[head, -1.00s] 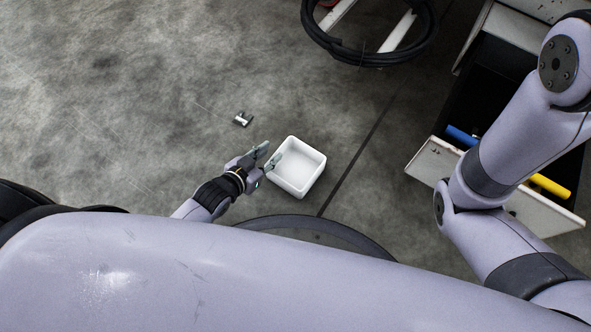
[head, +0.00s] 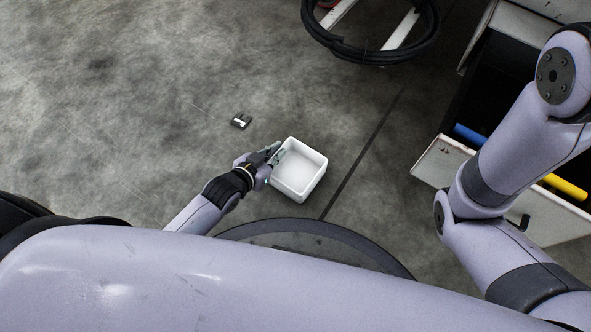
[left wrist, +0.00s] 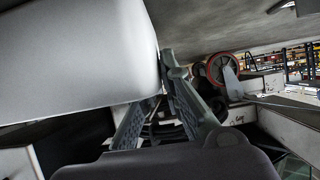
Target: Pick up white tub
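The white tub (head: 300,186) is a square, open-topped, empty box on the grey floor in the head view. My left gripper (head: 275,152) is at its upper left wall, with the fingers parted and pointing up and right. One finger overlaps the rim; I cannot tell whether it touches. In the left wrist view the tub (left wrist: 80,60) fills the upper left as a large white wall. The left gripper's fingers (left wrist: 160,95) show a gap there, one beside the tub's edge, the other partly hidden by the tub. My right arm shows, but its gripper is not in view.
A small dark and white part (head: 241,121) lies on the floor left of the tub. A coiled black hose (head: 372,58) lies at the top. An open drawer (head: 437,160) with blue and yellow-handled items is at the right. The floor at the left is clear.

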